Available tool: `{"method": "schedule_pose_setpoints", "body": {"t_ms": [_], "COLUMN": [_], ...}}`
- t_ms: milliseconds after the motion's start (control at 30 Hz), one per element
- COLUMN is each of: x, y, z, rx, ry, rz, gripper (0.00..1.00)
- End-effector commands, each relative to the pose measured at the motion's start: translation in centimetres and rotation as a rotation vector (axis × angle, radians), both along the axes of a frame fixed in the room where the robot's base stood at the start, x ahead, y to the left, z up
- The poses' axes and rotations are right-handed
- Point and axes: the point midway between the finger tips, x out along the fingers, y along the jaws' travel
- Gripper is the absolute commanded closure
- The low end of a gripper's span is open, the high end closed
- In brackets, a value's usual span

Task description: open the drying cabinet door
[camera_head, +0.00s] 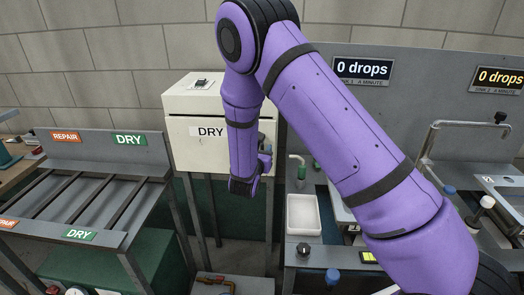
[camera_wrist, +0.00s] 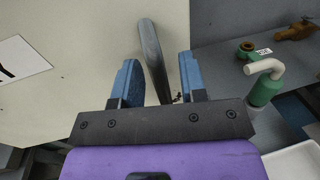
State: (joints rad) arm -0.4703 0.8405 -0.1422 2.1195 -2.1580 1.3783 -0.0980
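The drying cabinet (camera_head: 185,100) is a cream box with a "DRY" label on its front, standing on legs at the centre left. Its door (camera_wrist: 85,50) looks closed and fills the left of the wrist view. The dark bar handle (camera_wrist: 153,60) stands out from the door near its right edge. My gripper (camera_wrist: 160,85) is open, with one blue finger on each side of the handle. The handle's lower end lies between the fingers, and no clear contact shows. In the head view my purple arm hides the right part of the door and the handle.
A grey rack (camera_head: 95,185) with "REPAIR" and "DRY" labels stands left of the cabinet. A sink bench with a white basin (camera_head: 303,215) is to the right. A green and white tap (camera_wrist: 265,85) stands close right of my gripper. Pipes lie below.

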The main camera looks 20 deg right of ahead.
Motion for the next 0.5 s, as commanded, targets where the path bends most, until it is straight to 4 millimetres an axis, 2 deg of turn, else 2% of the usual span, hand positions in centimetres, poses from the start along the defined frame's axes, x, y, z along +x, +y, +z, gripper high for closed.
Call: {"method": "schedule_pose_setpoints", "body": {"t_ms": [233, 267, 400, 500], "x": [0.07, 0.06, 0.05, 0.04], "y": [-0.02, -0.02, -0.01, -0.01], "z": [0.01, 0.01, 0.01, 0.01], "rx": [0.000, 0.000, 0.000, 0.000], "ry": [0.000, 0.000, 0.000, 0.000], "rz": [0.000, 0.000, 0.000, 0.000], "gripper": [0.61, 0.66, 0.98, 1.00]}}
